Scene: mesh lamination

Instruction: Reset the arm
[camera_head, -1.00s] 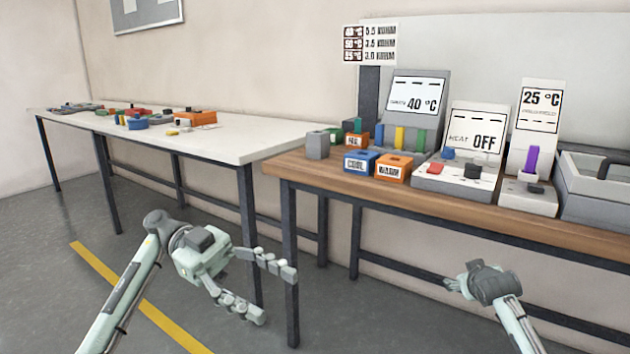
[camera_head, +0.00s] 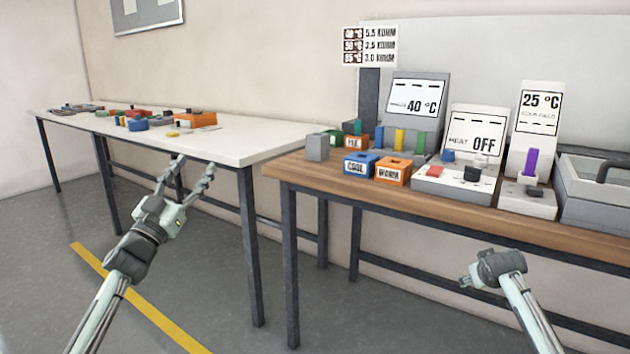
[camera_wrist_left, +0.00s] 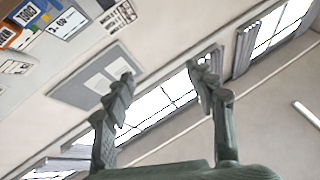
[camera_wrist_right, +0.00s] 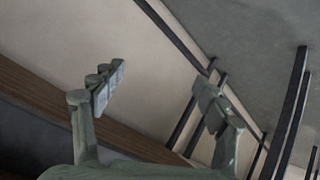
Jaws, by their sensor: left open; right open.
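My left gripper (camera_head: 193,170) is raised in front of the white table, with its fingers pointing up and apart. In the left wrist view its open fingers (camera_wrist_left: 165,85) hold nothing; wall, windows and a grey board lie behind them. My right gripper (camera_head: 478,277) is low in front of the wooden table, and its fingers are mostly hidden in the head view. In the right wrist view its fingers (camera_wrist_right: 160,95) are apart and empty, with wall and dark table legs behind.
The white table (camera_head: 245,145) carries several coloured parts at its far end. The wooden table (camera_head: 330,178) holds a blue box (camera_head: 360,164), an orange box (camera_head: 393,170), a "40 °C" device (camera_head: 416,100), a "HEAT OFF" device (camera_head: 475,135) and a grey bin (camera_head: 597,205). The floor in front is clear.

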